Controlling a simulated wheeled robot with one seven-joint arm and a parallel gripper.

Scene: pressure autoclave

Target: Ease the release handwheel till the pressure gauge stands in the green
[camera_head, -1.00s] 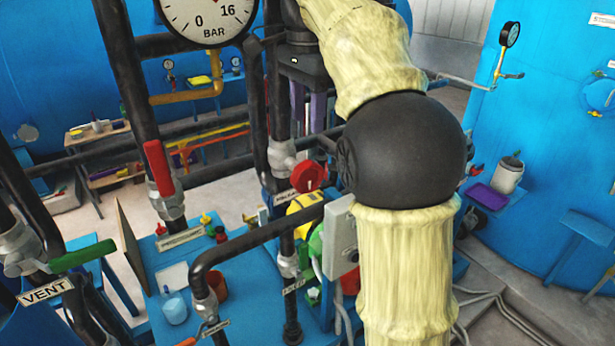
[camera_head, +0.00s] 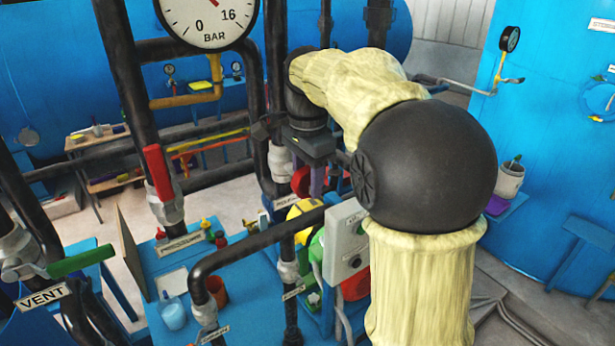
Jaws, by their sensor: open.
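The red release handwheel (camera_head: 299,181) sits on a pipe valve near the middle, partly covered by my gripper and arm. My gripper (camera_head: 318,184) points down at the wheel, its purple fingers open and overlapping the wheel in the picture. I cannot tell whether they touch it or straddle it. The white pressure gauge (camera_head: 208,24) at the top left reads 0 to 16 BAR at its visible lower part. Its upper face is cut off, so only a red bit of the needle shows at the top edge and no green zone is visible.
A red lever (camera_head: 158,172) stands on the pipe left of the wheel, and a green lever (camera_head: 80,261) is by the VENT label. A grey control box (camera_head: 345,240) stands below the wheel. Black pipes crowd the area. A blue bench (camera_head: 245,290) holds cups.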

